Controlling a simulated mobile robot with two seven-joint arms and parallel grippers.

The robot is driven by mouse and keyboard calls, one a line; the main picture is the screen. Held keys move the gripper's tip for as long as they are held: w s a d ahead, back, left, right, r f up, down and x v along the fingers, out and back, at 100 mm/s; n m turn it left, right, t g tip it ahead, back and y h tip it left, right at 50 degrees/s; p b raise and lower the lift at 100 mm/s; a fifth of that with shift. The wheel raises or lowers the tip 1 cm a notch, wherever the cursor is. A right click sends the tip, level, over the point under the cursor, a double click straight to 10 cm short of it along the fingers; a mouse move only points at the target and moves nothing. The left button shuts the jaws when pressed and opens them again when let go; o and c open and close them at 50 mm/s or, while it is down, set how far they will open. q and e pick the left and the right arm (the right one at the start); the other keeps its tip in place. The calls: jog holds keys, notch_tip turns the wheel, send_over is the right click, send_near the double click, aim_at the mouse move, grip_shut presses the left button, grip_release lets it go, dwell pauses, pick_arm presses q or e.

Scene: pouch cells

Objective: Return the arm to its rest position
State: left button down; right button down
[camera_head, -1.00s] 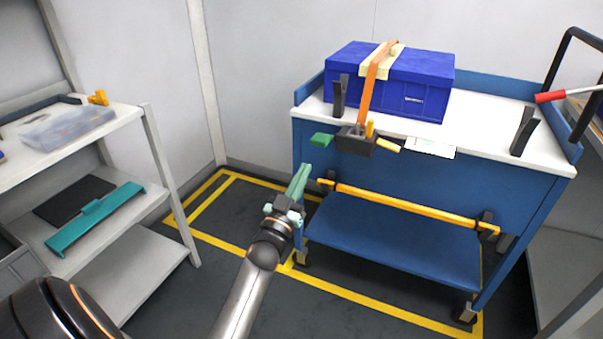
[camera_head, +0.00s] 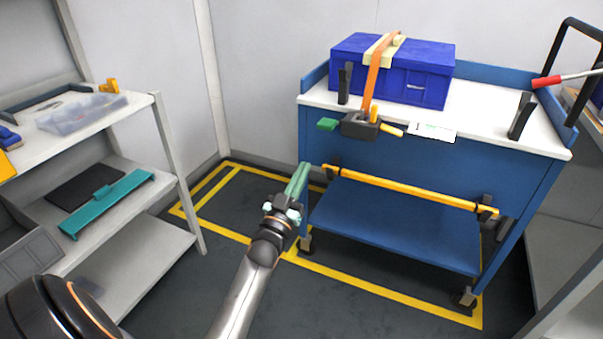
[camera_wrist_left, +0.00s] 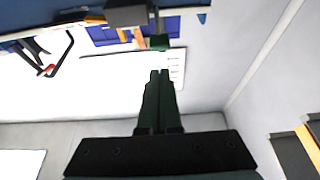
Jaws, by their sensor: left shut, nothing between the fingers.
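My left gripper (camera_head: 298,180) is in the middle of the head view, with green fingers shut together and nothing between them. It is in front of the left end of the blue cart (camera_head: 430,165), below the level of its top; I cannot tell how near the cart it is. In the left wrist view the shut fingers (camera_wrist_left: 160,95) point toward the cart's edge and a dark block. My left arm comes in from the bottom of the head view. My right gripper is in neither view.
The cart carries a blue case (camera_head: 392,75) with an orange strap, upright black brackets (camera_head: 521,116) and a dark holder (camera_head: 360,126) at its front edge. A yellow bar (camera_head: 405,190) crosses the cart's front. A shelf rack (camera_head: 165,140) stands left. Yellow-taped floor (camera_head: 225,215) lies between.

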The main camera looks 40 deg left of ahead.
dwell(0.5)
